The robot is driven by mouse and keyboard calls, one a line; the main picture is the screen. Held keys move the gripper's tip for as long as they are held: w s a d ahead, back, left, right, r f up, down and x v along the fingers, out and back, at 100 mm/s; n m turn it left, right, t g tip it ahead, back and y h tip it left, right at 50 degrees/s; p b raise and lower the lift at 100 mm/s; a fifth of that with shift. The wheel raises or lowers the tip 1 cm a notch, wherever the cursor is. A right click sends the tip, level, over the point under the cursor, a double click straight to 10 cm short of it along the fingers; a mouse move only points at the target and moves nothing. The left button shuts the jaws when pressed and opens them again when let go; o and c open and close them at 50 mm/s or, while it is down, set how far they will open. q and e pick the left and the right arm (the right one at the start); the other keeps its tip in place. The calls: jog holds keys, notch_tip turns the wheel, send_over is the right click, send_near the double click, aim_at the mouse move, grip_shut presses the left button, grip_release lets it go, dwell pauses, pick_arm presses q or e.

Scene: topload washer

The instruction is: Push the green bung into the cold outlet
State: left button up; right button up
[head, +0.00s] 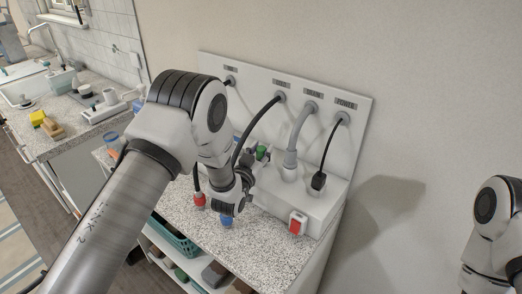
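The green bung (262,152) shows as a small green piece in front of the white panel, just beyond my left wrist. My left gripper (257,158) reaches over the counter, with dark finger parts on either side of the bung; it looks shut on it. The cold outlet cannot be made out, and my wrist covers part of the white box (322,205). The cold hose (257,118) runs from the panel down behind my wrist; a blue connector (226,220) shows below it. My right arm shows at the right edge; its gripper is out of view.
A red-ended connector (199,201) stands left of my wrist. The grey drain hose (299,130) and black power lead (326,150) run to the box, right of the bung. A red and white switch (297,223) is at its front. The front of the speckled counter (270,256) is clear.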

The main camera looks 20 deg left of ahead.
pick_arm(q)
jog(key=shift+o, duration=0.8)
jog(key=s+a, duration=0.1)
jog(key=s, duration=1.1)
